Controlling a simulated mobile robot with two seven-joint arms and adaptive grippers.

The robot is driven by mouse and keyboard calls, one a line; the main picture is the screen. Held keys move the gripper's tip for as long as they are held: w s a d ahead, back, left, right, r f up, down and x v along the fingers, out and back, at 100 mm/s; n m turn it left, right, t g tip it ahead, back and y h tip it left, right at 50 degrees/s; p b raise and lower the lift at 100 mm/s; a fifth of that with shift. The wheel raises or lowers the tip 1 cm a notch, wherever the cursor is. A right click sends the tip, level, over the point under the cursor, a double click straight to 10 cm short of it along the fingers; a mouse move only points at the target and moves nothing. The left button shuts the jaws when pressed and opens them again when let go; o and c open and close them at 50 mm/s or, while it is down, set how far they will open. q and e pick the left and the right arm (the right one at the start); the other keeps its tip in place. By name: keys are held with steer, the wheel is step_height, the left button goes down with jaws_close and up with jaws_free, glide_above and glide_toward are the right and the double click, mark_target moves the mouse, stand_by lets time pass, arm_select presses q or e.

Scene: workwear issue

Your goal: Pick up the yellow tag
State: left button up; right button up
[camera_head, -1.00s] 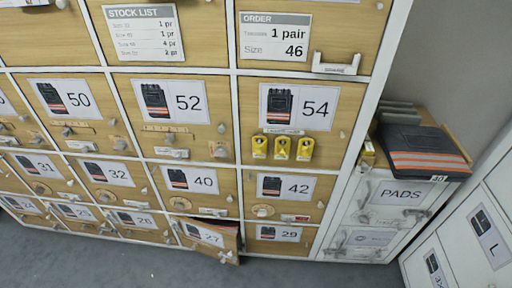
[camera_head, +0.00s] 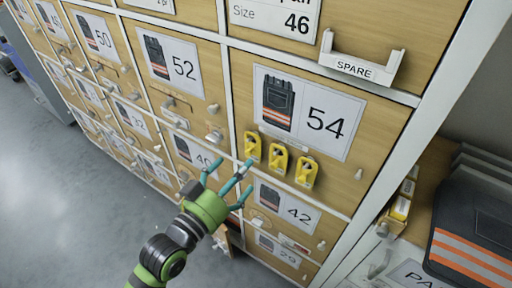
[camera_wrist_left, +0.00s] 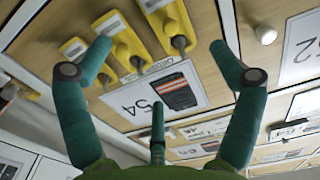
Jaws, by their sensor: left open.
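Three yellow tags hang in a row on the front of locker door 54 (camera_head: 377,120), below its picture label: a left one (camera_head: 253,147), a middle one (camera_head: 278,160) and a right one (camera_head: 306,172). My left gripper (camera_head: 234,172), with teal fingers, is open and empty, just below and left of the left tag. In the left wrist view the open fingers (camera_wrist_left: 160,45) spread in front of the tags, with one tag (camera_wrist_left: 170,24) showing between the fingertips. I cannot tell if any finger touches it. My right gripper is not in view.
Numbered wooden lockers with knobs fill the wall. A SPARE holder (camera_head: 360,66) sticks out above the tags. A small door (camera_head: 223,239) stands ajar below my gripper. A dark pad with orange stripes (camera_head: 474,235) lies on the right cabinet. Grey floor (camera_head: 60,215) is clear at left.

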mark_target(256, 148)
arm_select(q)
steer(key=x, duration=0.6)
steer(key=shift+w+a, duration=0.3)
steer(key=shift+a, duration=0.05)
steer(key=shift+w+d, duration=0.15)
steer(key=shift+w, duration=0.05)
steer(key=c, duration=0.7)
steer(key=shift+c, duration=1.3)
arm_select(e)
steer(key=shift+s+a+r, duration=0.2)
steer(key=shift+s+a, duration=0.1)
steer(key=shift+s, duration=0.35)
